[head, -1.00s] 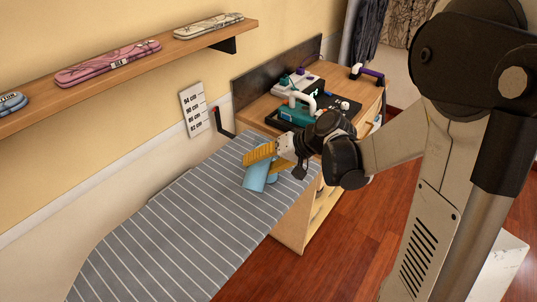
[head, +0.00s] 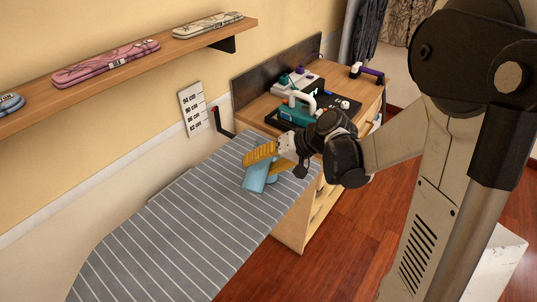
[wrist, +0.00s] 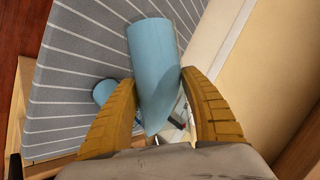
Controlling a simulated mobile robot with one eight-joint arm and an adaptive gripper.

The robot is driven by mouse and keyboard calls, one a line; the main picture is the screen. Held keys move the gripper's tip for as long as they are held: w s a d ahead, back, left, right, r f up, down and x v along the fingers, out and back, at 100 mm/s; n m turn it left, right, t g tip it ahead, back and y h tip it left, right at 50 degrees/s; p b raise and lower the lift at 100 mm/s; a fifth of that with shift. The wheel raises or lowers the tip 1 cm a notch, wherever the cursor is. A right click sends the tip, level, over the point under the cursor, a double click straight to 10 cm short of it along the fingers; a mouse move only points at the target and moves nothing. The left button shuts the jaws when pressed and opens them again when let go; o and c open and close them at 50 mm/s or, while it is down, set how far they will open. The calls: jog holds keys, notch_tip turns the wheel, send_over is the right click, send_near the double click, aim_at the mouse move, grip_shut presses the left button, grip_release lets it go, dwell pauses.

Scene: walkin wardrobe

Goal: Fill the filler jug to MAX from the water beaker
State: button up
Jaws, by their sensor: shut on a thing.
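My gripper (head: 262,153), with yellow ribbed fingers, is shut on a light-blue vessel (head: 254,180) above the striped ironing board. In the wrist view this vessel (wrist: 153,60) lies tilted between the fingers (wrist: 158,82), with a pointed lip towards the palm. I take it for the water beaker, but no marking shows. A second, smaller-looking blue vessel (wrist: 103,92) shows beside it on the left, partly behind the left finger. In the head view it (head: 273,179) is mostly hidden by the held one. It may be the filler jug. No water or MAX line is visible.
The striped ironing board (head: 185,225) is clear towards the near left. A wooden cabinet (head: 345,100) behind holds a teal iron (head: 299,107) and other items. A wall shelf (head: 130,70) carries several patterned cases. A height card (head: 194,109) hangs on the wall.

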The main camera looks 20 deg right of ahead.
jog(key=shift+y, duration=0.3)
dwell(1.6)
